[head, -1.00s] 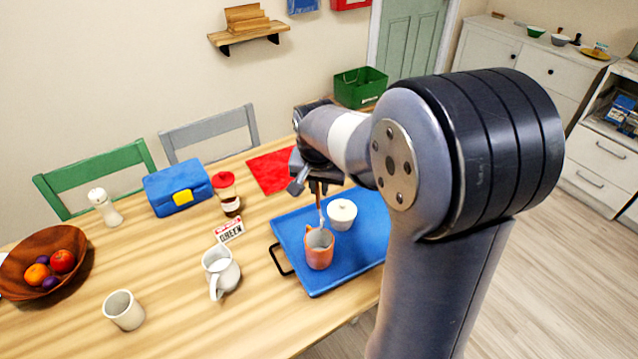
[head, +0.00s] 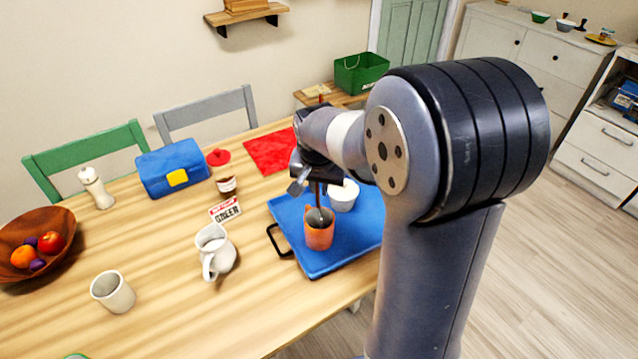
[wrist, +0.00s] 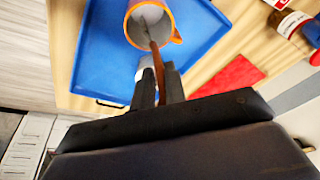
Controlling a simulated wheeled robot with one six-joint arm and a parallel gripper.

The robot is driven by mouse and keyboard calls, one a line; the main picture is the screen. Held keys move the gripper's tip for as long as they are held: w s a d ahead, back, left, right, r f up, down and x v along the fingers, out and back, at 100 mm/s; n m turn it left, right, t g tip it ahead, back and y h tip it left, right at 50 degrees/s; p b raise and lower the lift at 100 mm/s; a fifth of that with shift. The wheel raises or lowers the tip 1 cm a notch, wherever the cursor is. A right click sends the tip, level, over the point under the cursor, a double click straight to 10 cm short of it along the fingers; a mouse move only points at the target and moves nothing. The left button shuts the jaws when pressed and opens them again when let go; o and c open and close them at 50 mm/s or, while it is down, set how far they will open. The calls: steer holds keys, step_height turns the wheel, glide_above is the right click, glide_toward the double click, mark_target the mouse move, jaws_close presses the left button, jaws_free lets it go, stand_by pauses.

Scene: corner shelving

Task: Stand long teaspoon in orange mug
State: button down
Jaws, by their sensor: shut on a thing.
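The orange mug (head: 319,235) stands upright on the blue tray (head: 325,263). Its open mouth also shows at the top of the wrist view (wrist: 130,28). My gripper (head: 317,183) is above the mug, pointing down, shut on the long teaspoon (head: 319,208). In the wrist view the spoon's brown handle (wrist: 155,58) runs from between my fingers (wrist: 159,84) to the mug's mouth. The spoon is close to upright, and its lower end appears inside the mug opening. Whether it touches the mug's bottom is hidden.
A white bowl-like pot (head: 343,196) stands on the tray just behind the mug, close to my gripper. A white jug (head: 215,252), a jar (head: 227,187) and a small sign (head: 225,210) are left of the tray. A pale cup (head: 113,292) is nearer, at the left.

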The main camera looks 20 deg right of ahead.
steer(key=shift+f, duration=0.5)
steer(key=c, duration=1.4)
jaws_free()
steer(key=shift+o, duration=0.2)
steer(key=d+v, duration=0.1)
steer(key=v, duration=1)
steer(key=shift+a, duration=0.5)
steer(key=shift+f, duration=0.15)
steer(key=x, duration=1)
steer(key=shift+w+f, duration=0.1)
steer(key=shift+w, duration=0.05)
steer(key=shift+r+p, duration=1.45)
steer(key=shift+r, duration=0.4)
